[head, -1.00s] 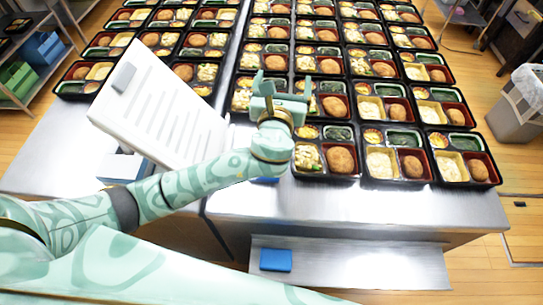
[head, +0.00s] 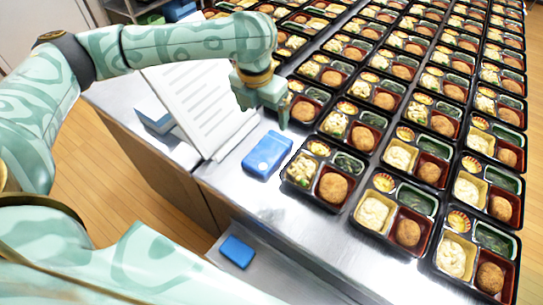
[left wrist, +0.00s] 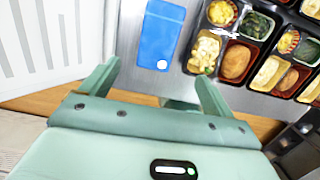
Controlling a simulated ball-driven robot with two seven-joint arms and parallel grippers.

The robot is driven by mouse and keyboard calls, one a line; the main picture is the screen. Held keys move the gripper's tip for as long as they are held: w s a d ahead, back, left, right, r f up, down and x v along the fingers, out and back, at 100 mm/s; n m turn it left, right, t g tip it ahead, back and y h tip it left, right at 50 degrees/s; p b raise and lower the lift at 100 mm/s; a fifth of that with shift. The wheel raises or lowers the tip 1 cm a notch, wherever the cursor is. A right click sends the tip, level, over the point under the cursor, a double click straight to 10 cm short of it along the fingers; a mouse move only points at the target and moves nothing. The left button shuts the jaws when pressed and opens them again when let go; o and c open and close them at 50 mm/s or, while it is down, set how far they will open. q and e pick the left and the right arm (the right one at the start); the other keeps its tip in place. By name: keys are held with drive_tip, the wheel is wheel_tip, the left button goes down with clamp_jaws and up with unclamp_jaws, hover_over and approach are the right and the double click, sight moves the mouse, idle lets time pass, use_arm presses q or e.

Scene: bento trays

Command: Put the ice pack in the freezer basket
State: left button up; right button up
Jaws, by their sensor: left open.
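The ice pack (head: 268,155), a flat blue slab with a light label, lies on the steel counter left of the nearest bento trays. It also shows in the left wrist view (left wrist: 161,32), beyond the fingertips. My left gripper (head: 263,110) is open and empty, above the counter just behind the ice pack; its two fingers (left wrist: 157,75) are apart and not touching it. My right gripper is out of view.
Many filled bento trays (head: 334,187) cover the counter to the right. A second blue slab (head: 236,252) lies on a lower steel shelf. Bare counter (head: 270,205) surrounds the ice pack's front.

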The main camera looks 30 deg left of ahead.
use_arm(q)
drive_tip(key=b, duration=0.5)
hover_over(268, 151)
drive_tip(key=f, duration=1.1)
drive_tip(key=shift+s+a+f, duration=0.15)
drive_tip(key=shift+s+f, duration=0.05)
drive_tip(key=shift+s, duration=0.15)
drive_tip(key=f, duration=0.1)
drive_tip(key=f+b, duration=0.1)
drive_tip(key=f, duration=0.1)
drive_tip(key=f+b, duration=0.1)
drive_tip(key=f, duration=0.1)
drive_tip(key=shift+w+f, duration=0.1)
drive_tip(key=shift+w, duration=0.3)
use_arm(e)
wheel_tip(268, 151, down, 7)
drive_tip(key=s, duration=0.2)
use_arm(q)
drive_tip(key=shift+r, duration=0.2)
drive_tip(key=c, duration=1)
